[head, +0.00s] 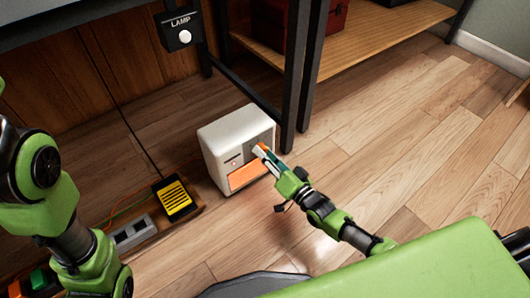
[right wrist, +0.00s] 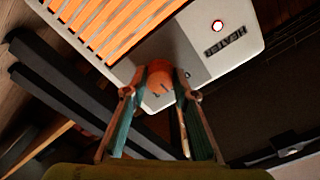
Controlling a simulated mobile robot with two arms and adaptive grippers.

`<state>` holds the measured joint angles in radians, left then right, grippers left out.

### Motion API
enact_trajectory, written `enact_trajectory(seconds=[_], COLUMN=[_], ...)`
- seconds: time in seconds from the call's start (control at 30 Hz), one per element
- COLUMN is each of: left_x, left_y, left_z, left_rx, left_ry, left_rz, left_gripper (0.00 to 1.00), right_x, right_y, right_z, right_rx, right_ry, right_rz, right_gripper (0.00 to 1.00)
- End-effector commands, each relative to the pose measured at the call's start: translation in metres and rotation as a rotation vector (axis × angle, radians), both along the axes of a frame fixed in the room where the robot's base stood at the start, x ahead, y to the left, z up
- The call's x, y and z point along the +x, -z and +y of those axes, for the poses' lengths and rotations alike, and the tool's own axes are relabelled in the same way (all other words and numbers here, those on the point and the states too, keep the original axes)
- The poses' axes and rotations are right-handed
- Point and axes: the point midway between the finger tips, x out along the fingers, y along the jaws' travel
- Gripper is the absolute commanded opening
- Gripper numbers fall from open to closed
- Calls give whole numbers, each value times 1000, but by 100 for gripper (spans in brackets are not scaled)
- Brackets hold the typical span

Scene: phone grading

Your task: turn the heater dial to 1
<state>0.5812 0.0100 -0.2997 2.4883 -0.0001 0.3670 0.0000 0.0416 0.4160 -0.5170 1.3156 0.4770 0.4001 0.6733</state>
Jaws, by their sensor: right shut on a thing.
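The heater (head: 213,143) is a small white box on the wooden floor, with a glowing orange grille (head: 247,174) and a small red light. In the right wrist view the heater (right wrist: 213,66) shows its HEATER label and lit red button. My right gripper (head: 262,151) reaches the upper right of the heater's front. In the right wrist view its fingers (right wrist: 166,76) are closed on the round dial (right wrist: 159,88), which looks orange-lit between them. The dial's numbers and setting are too small and covered to read. My left arm shows at the left; its gripper is out of view.
A dark table leg (head: 294,80) stands close behind the heater on the right. A LAMP switch box (head: 180,30) hangs above. A black and yellow device (head: 174,197) and a grey power strip (head: 132,234) lie left of the heater. Floor to the right is clear.

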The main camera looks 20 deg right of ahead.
Motion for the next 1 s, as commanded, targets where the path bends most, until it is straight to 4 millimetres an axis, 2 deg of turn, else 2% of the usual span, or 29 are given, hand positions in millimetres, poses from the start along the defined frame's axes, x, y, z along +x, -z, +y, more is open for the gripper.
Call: enact_trajectory(seconds=[0.63, 0.67, 0.7, 1.0], left_x=[2, 2, 2, 2], left_y=[0, 0, 1, 1], left_z=[0, 0, 0, 0], left_rx=[1, 1, 2, 2], left_ry=[1, 1, 1, 0], left_rz=[4, 4, 5, 5], left_gripper=[0, 0, 0, 0], right_x=[0, 0, 0, 0], right_y=[0, 0, 0, 0], right_z=[0, 0, 0, 0], right_rx=[53, 53, 52, 52], right_ry=[0, 0, 0, 0], right_rz=[19, 19, 19, 19], right_gripper=[4, 31, 41, 43])
